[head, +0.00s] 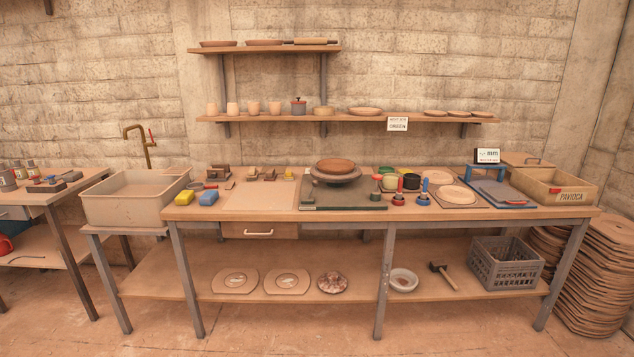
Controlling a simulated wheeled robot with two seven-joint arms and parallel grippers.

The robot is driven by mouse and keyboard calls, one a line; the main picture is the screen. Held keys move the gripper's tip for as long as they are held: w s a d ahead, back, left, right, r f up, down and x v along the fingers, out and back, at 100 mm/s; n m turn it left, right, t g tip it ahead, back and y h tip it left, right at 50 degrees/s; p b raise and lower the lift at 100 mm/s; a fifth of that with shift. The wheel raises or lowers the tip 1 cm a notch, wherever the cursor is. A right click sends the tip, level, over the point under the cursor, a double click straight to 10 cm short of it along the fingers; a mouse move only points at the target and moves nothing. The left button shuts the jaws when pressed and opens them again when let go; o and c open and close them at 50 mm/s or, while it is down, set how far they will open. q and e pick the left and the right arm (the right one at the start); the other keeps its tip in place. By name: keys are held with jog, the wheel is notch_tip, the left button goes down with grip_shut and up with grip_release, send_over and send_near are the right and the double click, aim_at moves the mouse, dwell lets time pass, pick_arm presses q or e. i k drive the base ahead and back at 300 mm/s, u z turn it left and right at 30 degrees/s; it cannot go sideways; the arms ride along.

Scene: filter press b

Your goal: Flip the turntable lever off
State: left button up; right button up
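The turntable (337,178) stands on a dark flat base (345,197) in the middle of the workbench. A brown dish (336,165) rests on its round top. The lever is too small to make out for certain. A small reddish part (377,178) shows at the right side of the base, but I cannot tell if it is the lever or how it is set. Neither of my grippers is in view.
The workbench (270,215) has sponges, tools and small pots on both sides of the turntable. A sink (135,200) stands at left, a wooden crate (551,190) at the right end. Shelves (350,118) hang above. Floor (290,335) in front is clear.

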aim_at(315, 184)
jog(key=z, duration=0.3)
jog(key=i, duration=0.25)
jog(key=z, duration=1.05)
jog(key=i, duration=0.7)
jog(key=z, duration=0.7)
jog(key=i, duration=0.85)
jog(key=u, duration=0.6)
jog(key=i, duration=0.7)
jog(key=u, duration=1.05)
jog(key=i, duration=0.3)
jog(key=u, duration=0.35)
